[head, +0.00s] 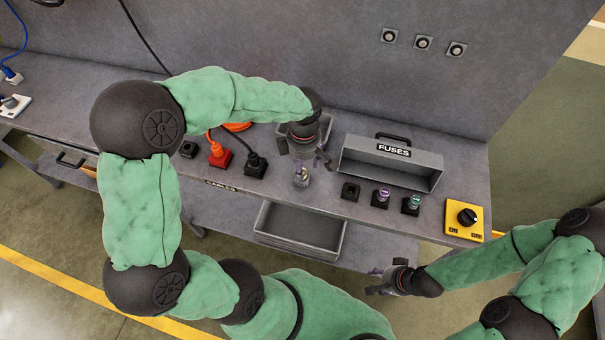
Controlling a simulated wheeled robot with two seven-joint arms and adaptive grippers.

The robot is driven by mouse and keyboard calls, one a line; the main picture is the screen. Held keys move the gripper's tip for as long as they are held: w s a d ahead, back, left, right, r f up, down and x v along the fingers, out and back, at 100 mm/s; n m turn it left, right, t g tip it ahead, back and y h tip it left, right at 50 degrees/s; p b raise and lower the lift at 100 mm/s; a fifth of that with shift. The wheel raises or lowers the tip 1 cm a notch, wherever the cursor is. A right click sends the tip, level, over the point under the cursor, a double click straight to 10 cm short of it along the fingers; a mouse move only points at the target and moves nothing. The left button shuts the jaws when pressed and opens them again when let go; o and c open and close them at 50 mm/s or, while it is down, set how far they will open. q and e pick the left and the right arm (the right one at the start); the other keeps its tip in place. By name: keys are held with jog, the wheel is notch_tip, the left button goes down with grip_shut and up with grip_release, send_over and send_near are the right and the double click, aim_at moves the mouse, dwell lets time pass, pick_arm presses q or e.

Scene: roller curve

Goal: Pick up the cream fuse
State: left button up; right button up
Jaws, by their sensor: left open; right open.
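A small pale object (301,175), which looks like the cream fuse, shows on the bench just below my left gripper; it is small and its details are hard to make out. My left gripper (303,158) is open, pointing down over the bench, with its fingers spread above and around the pale object; I cannot tell whether they touch it. My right gripper (381,280) is open and empty, in front of the bench's front edge and well away from the fuse.
An empty black socket (350,191), a purple fuse (382,195) and a green fuse (412,203) stand right of it. Behind is the grey FUSES box (390,165). A yellow switch box (464,219) is at right, cable plugs (219,155) at left, an open drawer (300,230) below.

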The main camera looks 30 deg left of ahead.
pick_arm(q)
jog(key=f, duration=0.2)
jog(key=f+b, duration=0.1)
jog(key=f, duration=0.2)
jog(key=shift+w+a, duration=0.15)
jog(key=shift+a, duration=0.05)
jog(key=shift+r, duration=0.1)
grip_shut()
